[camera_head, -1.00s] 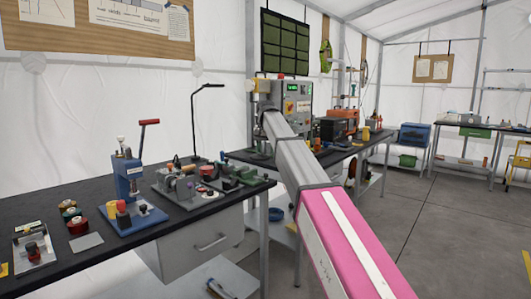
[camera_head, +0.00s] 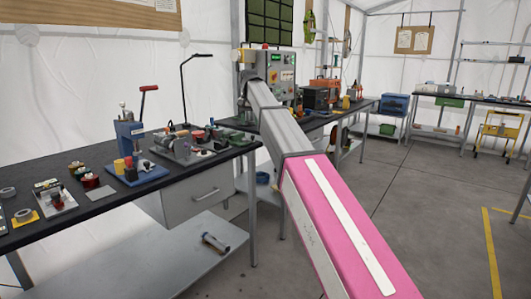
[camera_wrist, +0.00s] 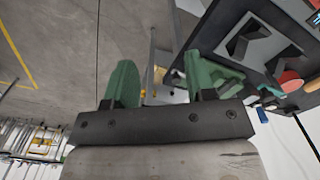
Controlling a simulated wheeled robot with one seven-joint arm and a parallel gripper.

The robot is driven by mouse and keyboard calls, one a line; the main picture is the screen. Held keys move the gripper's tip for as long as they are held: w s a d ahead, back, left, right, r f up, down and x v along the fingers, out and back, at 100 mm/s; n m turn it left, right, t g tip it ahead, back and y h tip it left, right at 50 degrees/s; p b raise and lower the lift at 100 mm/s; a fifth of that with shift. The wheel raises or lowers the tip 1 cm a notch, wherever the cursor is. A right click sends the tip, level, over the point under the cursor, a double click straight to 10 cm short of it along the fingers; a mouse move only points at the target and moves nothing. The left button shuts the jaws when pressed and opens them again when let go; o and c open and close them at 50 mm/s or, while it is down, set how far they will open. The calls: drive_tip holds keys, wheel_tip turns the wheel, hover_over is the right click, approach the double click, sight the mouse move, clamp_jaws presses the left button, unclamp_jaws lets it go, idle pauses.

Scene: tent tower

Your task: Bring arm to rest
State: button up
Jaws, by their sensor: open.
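My gripper shows in the wrist view (camera_wrist: 160,85), with two green fingers spread apart and nothing between them. Below and beyond it are the grey floor and the edge of a dark bench top. In the head view my arm, grey with a pink section, stretches forward from the lower right toward the grey control box. My gripper's fingers cannot be made out in the head view.
A dark workbench (camera_head: 100,210) on the left carries a blue press (camera_head: 131,145), a tray of tools and several small parts. A grey control box (camera_head: 275,75) stands behind my arm. Open floor (camera_head: 430,220) with yellow lines lies to the right.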

drive_tip(key=s+d+f, duration=0.4)
drive_tip(key=d+f, duration=0.1)
drive_tip(key=f, duration=0.4)
drive_tip(key=s+d+f, duration=0.3)
drive_tip(key=d+f, duration=0.1)
drive_tip(key=f, duration=0.6)
drive_tip(key=s+d+f, duration=0.4)
drive_tip(key=d+f, duration=0.1)
drive_tip(key=f, duration=0.4)
drive_tip(key=s+d+f, duration=0.6)
drive_tip(key=s+f, duration=0.4)
drive_tip(key=s, duration=0.1)
drive_tip(key=s+d+f+n, duration=0.1)
drive_tip(key=s+d+f, duration=0.4)
drive_tip(key=s+f, duration=0.5)
drive_tip(key=shift+s+d, duration=0.35)
drive_tip(key=shift+s, duration=0.1)
drive_tip(key=shift+f, duration=0.1)
